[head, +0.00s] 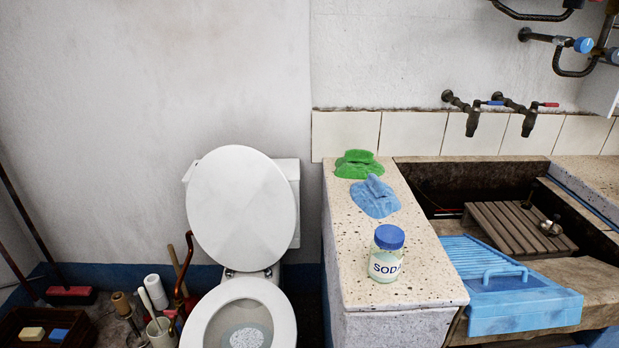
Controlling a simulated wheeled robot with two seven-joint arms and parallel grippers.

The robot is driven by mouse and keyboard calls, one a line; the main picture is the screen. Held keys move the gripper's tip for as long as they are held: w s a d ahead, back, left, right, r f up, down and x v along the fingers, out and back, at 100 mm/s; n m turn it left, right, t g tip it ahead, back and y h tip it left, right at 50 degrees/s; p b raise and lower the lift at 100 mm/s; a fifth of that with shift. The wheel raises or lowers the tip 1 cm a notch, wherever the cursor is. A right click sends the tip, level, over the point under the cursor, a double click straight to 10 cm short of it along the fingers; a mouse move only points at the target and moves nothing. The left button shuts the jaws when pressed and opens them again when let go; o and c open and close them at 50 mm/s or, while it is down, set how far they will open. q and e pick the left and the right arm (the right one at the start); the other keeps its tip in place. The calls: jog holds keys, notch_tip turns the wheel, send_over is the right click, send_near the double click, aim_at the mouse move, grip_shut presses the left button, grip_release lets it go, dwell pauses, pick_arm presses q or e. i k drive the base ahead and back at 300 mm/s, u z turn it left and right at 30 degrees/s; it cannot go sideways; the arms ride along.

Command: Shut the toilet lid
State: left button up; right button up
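The white toilet lid (242,207) stands raised, leaning back against the cistern (289,180). The toilet seat (276,298) is down on the bowl, and the bowl's inside (245,330) shows through its opening. The front of the toilet is cut off by the bottom edge of the head view. Neither of my grippers is in view.
A stone counter (344,240) stands close on the toilet's right, with a soda jar (385,258), a blue cloth (374,197) and a green cloth (358,164). Brushes in a holder (160,330) and a red crowbar (181,278) crowd the toilet's left. A washtrough (480,180) lies farther right.

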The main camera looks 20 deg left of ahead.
aim_at(241, 206)
jog(key=k, duration=0.55)
jog(key=u, duration=0.5)
jog(key=i, duration=1.25)
jog(key=z, duration=0.85)
